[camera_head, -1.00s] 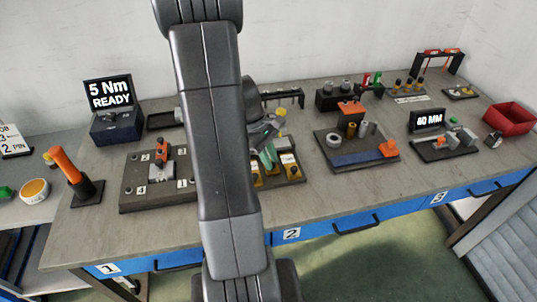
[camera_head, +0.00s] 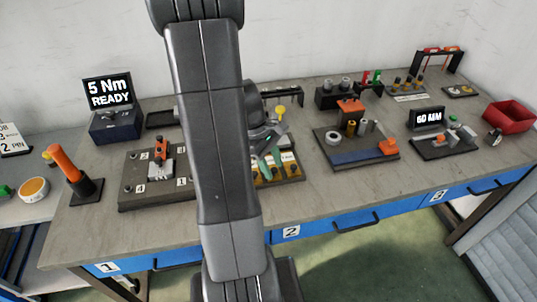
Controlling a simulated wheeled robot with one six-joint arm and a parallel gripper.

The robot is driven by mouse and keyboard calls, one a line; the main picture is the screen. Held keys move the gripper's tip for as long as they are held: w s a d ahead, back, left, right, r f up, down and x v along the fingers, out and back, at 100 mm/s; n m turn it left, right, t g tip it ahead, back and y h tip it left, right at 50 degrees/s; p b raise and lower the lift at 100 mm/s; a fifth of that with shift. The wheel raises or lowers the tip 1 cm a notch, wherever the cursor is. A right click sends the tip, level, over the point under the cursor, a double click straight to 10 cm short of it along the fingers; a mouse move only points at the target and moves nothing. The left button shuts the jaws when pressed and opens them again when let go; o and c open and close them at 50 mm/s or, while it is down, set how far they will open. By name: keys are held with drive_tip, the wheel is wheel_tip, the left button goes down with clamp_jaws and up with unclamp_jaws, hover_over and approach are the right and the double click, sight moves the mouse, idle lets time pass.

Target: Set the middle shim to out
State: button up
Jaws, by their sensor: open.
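The shim fixture is a dark block (camera_head: 297,178) on the bench just right of my arm, with yellow shims (camera_head: 285,172) and white labels on it. My arm and gripper cover its left and back part, so I cannot clearly tell the middle shim from its neighbours or read its position. My gripper (camera_head: 268,168) is open, with green-faced fingers pointing down at the shims. It is over or among them; contact cannot be told. A round yellow knob (camera_head: 280,111) shows behind the gripper.
Left of my arm is a numbered plate (camera_head: 135,190) with an orange-topped clamp. A "5 Nm READY" display (camera_head: 108,92) stands behind it. To the right are a fixture with a blue strip (camera_head: 360,159), a "60 MM" display (camera_head: 426,119) and a red bin (camera_head: 510,115).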

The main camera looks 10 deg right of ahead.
drive_tip(key=v, duration=1.3)
drive_tip(key=shift+r+p, duration=0.3)
drive_tip(key=shift+f, duration=0.1)
drive_tip(key=x, duration=1.3)
drive_tip(key=shift+w+f, duration=0.3)
drive_tip(key=shift+w, duration=0.55)
drive_tip(key=shift+s, duration=0.1)
